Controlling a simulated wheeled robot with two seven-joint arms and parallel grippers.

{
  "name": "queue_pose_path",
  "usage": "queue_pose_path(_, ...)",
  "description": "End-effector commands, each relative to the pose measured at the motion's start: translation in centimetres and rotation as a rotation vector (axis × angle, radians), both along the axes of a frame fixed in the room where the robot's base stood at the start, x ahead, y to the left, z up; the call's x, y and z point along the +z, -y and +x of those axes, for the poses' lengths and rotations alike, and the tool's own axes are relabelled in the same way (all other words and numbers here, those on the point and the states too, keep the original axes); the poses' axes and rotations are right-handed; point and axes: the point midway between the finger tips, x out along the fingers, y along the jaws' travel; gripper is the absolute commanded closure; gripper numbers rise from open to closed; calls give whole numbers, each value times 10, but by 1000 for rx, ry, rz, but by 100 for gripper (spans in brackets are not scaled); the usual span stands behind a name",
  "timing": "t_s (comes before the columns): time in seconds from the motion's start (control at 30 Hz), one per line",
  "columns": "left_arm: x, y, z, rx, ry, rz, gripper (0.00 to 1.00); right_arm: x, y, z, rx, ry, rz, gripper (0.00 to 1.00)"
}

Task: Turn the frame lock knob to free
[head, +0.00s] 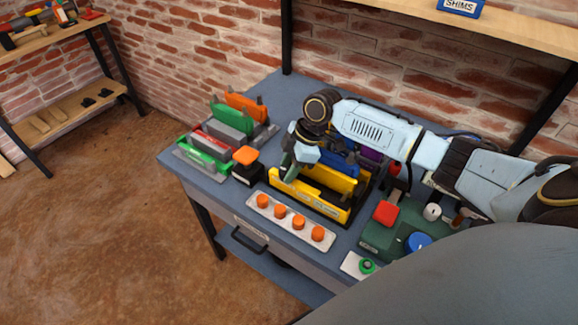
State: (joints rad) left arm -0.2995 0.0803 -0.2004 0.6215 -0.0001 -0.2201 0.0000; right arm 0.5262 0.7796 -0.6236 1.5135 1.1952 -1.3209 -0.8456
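No knob has a readable frame lock label. A yellow frame (283,186) with dark slots stands on the blue-grey bench, partly hidden by my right arm. In front of it, a pale strip (291,222) carries several orange knobs (281,211). To the right, a green unit (380,238) bears a red block (386,213), a white round knob (432,212) and a blue round knob (418,242). My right gripper (297,168) points down over the left end of the yellow frame; its fingertips are too small to read. My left gripper is not in view.
An orange-topped black block (246,156) stands left of the frame, beside racks of coloured plates (214,143). A green button (367,266) sits on a pale plate near the front edge. A shelf (520,30) hangs above the bench. Bare bench top (285,95) shows at the back left.

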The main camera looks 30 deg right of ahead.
Motion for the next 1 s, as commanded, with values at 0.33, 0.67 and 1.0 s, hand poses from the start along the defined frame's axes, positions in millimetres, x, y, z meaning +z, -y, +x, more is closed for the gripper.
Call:
queue_pose_path(0.33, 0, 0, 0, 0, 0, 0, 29, 1, 0, 1, 28, 0, 1, 85)
queue_pose_path(0.67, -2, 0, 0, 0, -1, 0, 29, 1, 0, 3, 225, 1, 2, 85)
queue_pose_path(1.0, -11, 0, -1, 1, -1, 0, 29, 0, -1, 5, 546, 2, 3, 85)
